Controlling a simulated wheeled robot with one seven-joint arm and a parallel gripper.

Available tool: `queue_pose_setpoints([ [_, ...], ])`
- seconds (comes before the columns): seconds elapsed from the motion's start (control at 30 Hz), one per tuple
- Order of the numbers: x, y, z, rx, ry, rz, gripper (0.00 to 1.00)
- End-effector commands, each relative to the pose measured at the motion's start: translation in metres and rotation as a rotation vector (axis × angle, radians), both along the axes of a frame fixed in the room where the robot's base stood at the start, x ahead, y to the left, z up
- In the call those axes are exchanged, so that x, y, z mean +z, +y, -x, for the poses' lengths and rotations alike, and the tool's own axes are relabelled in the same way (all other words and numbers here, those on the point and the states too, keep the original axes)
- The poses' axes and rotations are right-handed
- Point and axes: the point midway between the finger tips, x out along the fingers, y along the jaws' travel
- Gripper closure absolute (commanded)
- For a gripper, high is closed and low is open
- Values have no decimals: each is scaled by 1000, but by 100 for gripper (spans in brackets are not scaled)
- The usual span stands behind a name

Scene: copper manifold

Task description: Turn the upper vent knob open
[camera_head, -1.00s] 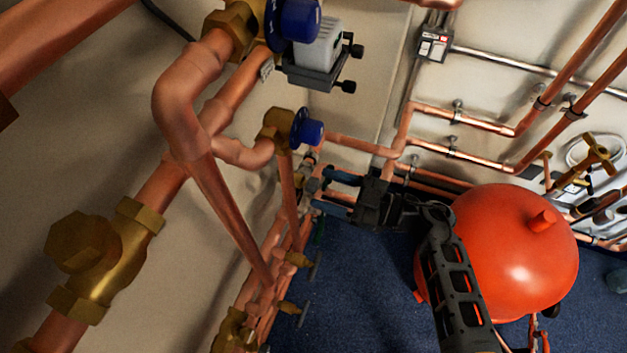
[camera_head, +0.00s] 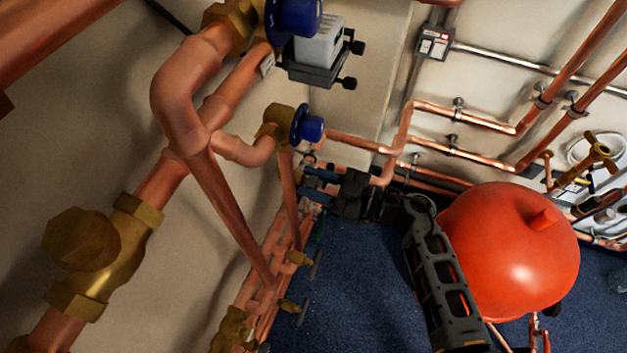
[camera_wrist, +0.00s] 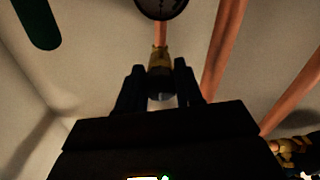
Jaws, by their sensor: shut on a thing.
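In the wrist view, my gripper (camera_wrist: 160,75) has its two dark fingers on either side of a small dark, rounded knob (camera_wrist: 161,86). It is shut on this knob, which sits at the end of a brass fitting (camera_wrist: 160,58) on a thin copper pipe. The knob looks like the vent knob, but its turn angle is too dark to read. In the head view, my gripper (camera_head: 307,183) reaches left to the pipe cluster by the wall, below the blue-handled valve (camera_head: 308,128). The knob itself is too small and covered to make out there.
A red tank (camera_head: 510,255) stands right of my arm. Copper pipes run along both walls, with small brass valves (camera_head: 298,258) lower on the left. A dark round disc (camera_wrist: 161,8) hangs above the fitting in the wrist view. Blue floor lies open below.

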Motion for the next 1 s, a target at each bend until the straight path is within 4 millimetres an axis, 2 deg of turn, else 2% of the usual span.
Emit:
queue_pose_setpoints([
  [0.03,0,0,0,0,0,0,79],
  [0.2,0,0,0,0,0,0,95],
  [0.57,0,0,0,1,-58,21,95],
  [1.0,-1,0,0,1,-386,141,95],
])
